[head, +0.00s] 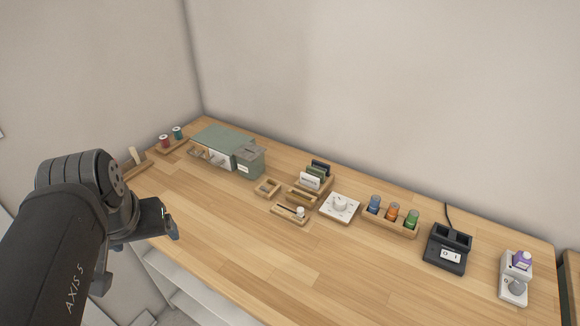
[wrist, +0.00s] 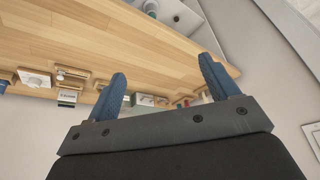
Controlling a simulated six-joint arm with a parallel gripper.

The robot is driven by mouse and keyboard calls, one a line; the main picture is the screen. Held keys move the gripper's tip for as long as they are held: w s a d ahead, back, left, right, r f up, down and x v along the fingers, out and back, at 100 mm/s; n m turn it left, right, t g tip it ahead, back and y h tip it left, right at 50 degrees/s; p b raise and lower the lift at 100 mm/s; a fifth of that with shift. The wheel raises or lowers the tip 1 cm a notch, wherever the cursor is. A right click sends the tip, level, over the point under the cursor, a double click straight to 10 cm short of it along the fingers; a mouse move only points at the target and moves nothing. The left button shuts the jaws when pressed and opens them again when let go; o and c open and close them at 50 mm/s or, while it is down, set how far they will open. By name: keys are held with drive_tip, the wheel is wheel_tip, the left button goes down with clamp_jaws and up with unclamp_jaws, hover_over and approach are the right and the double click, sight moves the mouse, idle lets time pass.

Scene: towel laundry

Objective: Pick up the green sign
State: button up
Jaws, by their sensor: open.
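A wooden rack (head: 303,188) near the middle of the table holds upright signs: a white one (head: 309,181) in front, the green sign (head: 315,172) behind it and a dark one (head: 321,166) at the back. The green sign is mostly covered by the white one. The rack's signs show small at the left of the wrist view, where I cannot clearly pick out the green one. My gripper (head: 168,222) is at the table's left front edge, well away from the rack. In the wrist view its two blue fingers (wrist: 164,77) are apart with nothing held between them.
A white dial box (head: 339,207) stands right of the rack, then a tray of coloured jars (head: 390,220) and a black device (head: 447,248). A small wooden tray (head: 290,215) lies in front. A green-grey box (head: 249,161) stands left. The table's front (head: 230,240) is clear.

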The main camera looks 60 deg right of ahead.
drive_tip(key=w+d+r+m+g, duration=0.1)
drive_tip(key=w+d+r+m, duration=0.2)
drive_tip(key=d, duration=0.8)
drive_tip(key=m+g+y, duration=0.1)
drive_tip(key=m+g, duration=0.1)
drive_tip(key=m, duration=0.5)
hover_over(316, 169)
drive_tip(key=f, duration=1.2)
drive_tip(key=shift+s+a+f, duration=0.15)
drive_tip(key=shift+s+a, duration=0.05)
drive_tip(key=shift+a, duration=0.05)
drive_tip(key=shift+w+d+f, duration=0.1)
drive_tip(key=shift+w+f, duration=0.05)
drive_tip(key=shift+f, duration=1.2)
drive_tip(key=shift+w+d+f, duration=0.1)
drive_tip(key=shift+f, duration=1.2)
drive_tip(key=c, duration=1)
drive_tip(key=shift+c, duration=0.3)
drive_tip(key=shift+r, duration=0.15)
